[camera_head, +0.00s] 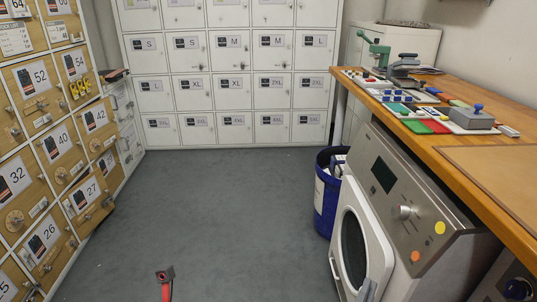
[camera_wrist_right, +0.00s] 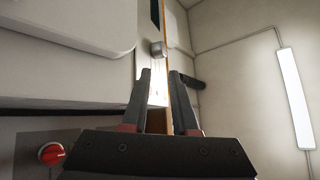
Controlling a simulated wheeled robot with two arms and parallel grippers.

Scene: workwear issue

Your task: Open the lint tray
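I cannot pick out the lint tray for certain. The dryer (camera_head: 410,205) stands under the wooden worktop, with its round door (camera_head: 352,248) facing left and looking shut. In the right wrist view, a red knob (camera_wrist_right: 51,153) sits on a grey panel at the lower left; I cannot tell whether this is the lint tray's front. My right gripper (camera_wrist_right: 160,74) is open and empty, its two dark fingers apart. Beyond them are the dryer's silver knob (camera_wrist_right: 157,48) and pale panels. A pale grey piece low before the door in the head view is unclear. My left gripper is not identifiable.
A blue bin (camera_head: 327,205) stands just beyond the dryer. The worktop (camera_head: 455,150) above holds stamps and coloured pads. Numbered lockers (camera_head: 45,160) line the left side. A small red and dark object (camera_head: 166,283) shows at the bottom. The grey floor between is mostly clear.

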